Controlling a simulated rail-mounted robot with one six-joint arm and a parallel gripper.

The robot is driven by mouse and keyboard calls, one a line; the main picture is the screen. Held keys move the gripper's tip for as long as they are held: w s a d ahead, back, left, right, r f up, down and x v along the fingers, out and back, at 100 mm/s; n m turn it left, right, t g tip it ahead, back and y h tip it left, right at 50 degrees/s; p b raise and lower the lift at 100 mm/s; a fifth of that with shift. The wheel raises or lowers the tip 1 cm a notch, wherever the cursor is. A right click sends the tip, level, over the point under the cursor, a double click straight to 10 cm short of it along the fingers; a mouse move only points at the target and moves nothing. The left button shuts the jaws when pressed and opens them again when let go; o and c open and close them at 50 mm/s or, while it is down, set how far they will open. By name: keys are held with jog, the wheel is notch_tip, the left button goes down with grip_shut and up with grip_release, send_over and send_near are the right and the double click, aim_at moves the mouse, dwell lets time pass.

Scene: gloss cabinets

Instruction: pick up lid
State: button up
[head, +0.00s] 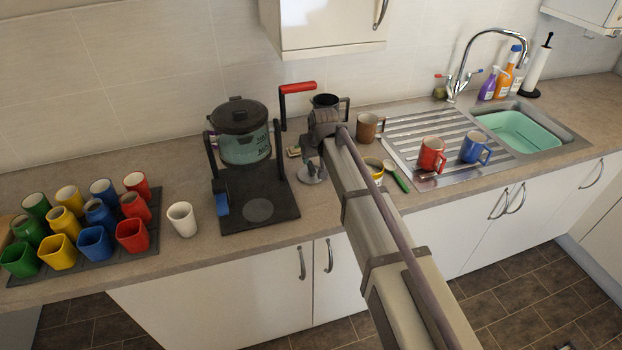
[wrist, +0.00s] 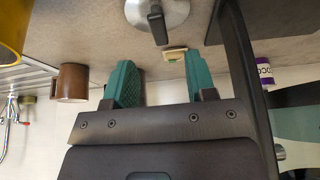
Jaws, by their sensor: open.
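A round silver lid with a dark handle (wrist: 172,14) lies on the worktop at the top of the wrist view, partly cut off by the frame edge. In the head view the lid (head: 312,176) sits just right of the black coffee machine, below my wrist. My gripper (wrist: 157,66) has its two green fingers apart with nothing between them. The lid is beyond the fingertips, not between them. In the head view my arm hides the fingers.
The black coffee machine (head: 258,212) stands close on the left. A brown mug (head: 367,128) and a yellow-rimmed container (head: 373,167) are on the right, near the drainer (head: 408,128). A small beige block (wrist: 176,53) lies near the lid. A white cup (head: 182,219) stands farther left.

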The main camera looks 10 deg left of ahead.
aim_at(311, 166)
jog(key=b+x, duration=0.1)
jog(key=x, duration=0.2)
jog(key=shift+d, duration=0.1)
jog(key=b+x, duration=0.5)
jog(key=shift+w+f, duration=0.1)
jog(key=shift+f, duration=0.05)
jog(key=shift+r+p, duration=0.3)
grip_shut()
